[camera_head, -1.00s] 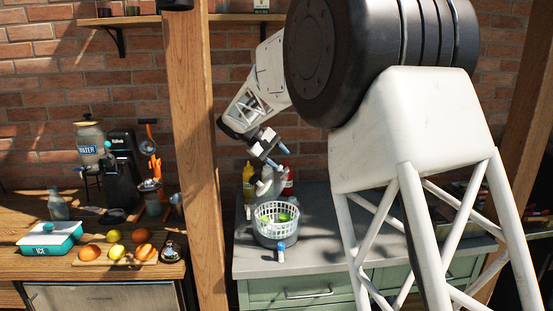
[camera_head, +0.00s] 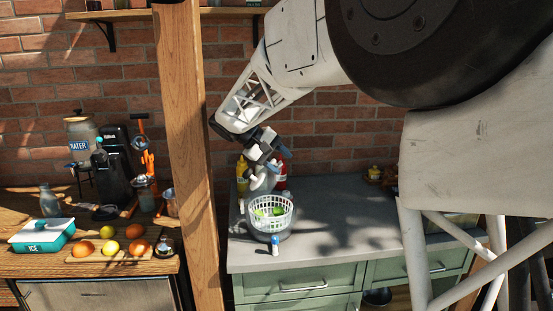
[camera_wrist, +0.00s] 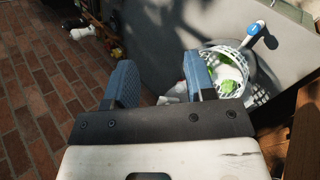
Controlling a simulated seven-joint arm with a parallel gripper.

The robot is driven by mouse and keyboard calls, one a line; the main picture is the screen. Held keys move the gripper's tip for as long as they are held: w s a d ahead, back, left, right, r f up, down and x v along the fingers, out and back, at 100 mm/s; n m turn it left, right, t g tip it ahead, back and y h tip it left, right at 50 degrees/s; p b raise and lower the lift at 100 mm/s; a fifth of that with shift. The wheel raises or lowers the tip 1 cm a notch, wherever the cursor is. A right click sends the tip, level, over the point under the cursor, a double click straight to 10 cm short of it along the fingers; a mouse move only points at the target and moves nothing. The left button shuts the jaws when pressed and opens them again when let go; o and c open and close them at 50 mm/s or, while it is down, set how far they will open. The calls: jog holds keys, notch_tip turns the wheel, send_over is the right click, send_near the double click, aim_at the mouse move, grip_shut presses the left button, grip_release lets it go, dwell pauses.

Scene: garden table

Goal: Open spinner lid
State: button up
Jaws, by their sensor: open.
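A salad spinner stands on the grey counter: a white slotted basket (camera_head: 289,207) with green leaves inside, over a grey base. It also shows in the wrist view, its white basket rim (camera_wrist: 209,57) at right of my fingers. A small white piece with a blue top (camera_head: 275,245) is at its front; in the wrist view it looks like a blue-tipped handle (camera_wrist: 255,31). I cannot make out a separate lid. My gripper (camera_head: 269,151) is open and empty, above and behind the basket, apart from it. Its blue fingers (camera_wrist: 161,82) are spread.
A pale grey object (camera_head: 262,181) is just behind the basket, partly hidden. A yellow bottle (camera_head: 242,174) and a red bottle (camera_head: 282,179) stand near it. A wooden post (camera_head: 186,150) rises at left. The counter (camera_head: 340,225) right of the spinner is clear.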

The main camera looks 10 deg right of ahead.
jog(key=shift+s+d+r, duration=0.1)
jog(key=shift+s+d, duration=0.05)
jog(key=shift+s, duration=0.95)
